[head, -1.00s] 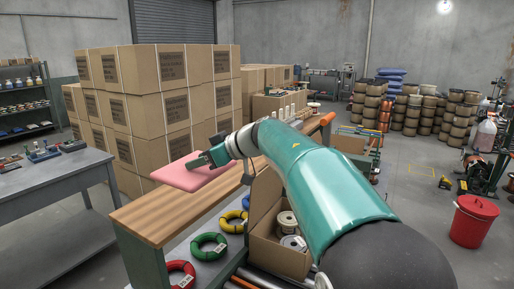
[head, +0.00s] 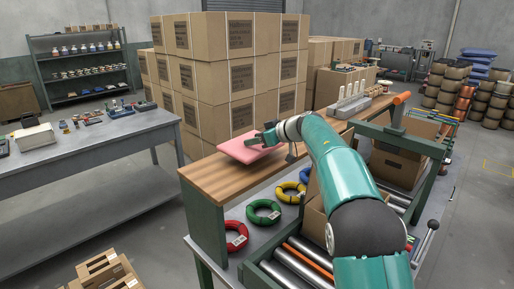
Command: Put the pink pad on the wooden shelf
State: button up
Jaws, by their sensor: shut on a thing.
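The flat pink pad (head: 240,152) is in my gripper (head: 259,142), which is shut on its right part. The near left end of the shelf top is bare.
Stacked cardboard boxes (head: 235,65) stand behind the shelf. A white rack of pegs (head: 350,100) sits toward the shelf's far end. Red, green and yellow coils (head: 263,212) lie below its front edge. A grey workbench (head: 80,150) stands at left.

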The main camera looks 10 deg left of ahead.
aim_at(257, 147)
jog(key=shift+f, duration=1.6)
jog(key=shift+f, duration=0.2)
jog(key=o, duration=1)
jog(key=shift+r, duration=0.1)
